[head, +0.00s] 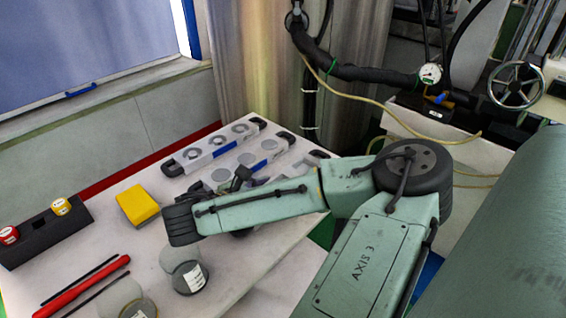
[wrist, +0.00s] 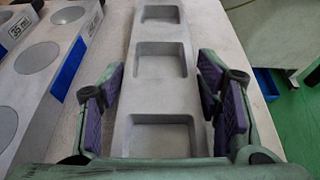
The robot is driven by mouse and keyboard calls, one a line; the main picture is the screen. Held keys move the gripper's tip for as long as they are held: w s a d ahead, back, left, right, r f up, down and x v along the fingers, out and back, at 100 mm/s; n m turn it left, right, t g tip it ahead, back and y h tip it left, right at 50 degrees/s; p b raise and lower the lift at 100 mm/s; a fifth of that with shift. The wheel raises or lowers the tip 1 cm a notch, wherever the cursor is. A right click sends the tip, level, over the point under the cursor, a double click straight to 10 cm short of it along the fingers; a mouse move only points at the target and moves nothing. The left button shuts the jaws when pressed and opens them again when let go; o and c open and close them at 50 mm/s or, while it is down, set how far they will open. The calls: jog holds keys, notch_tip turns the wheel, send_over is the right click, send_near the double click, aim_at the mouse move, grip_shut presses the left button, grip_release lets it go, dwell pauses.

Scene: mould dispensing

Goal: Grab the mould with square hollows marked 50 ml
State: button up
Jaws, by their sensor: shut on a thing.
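The mould with square hollows (wrist: 160,98) lies lengthwise between my fingers in the wrist view, with several hollows in a row. No volume mark on it can be read from here. My gripper (wrist: 160,76) is shut on this mould, with one dark purple finger pad along each long side. In the head view my arm covers most of the mould, and only its far end (head: 317,155) shows.
A mould with round hollows marked 35 ml (wrist: 68,52) lies close on the left. Another mould with rings (head: 213,151) lies beyond it.

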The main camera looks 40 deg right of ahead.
grip_shut()
jog(key=shift+r, duration=0.1)
dwell(0.4)
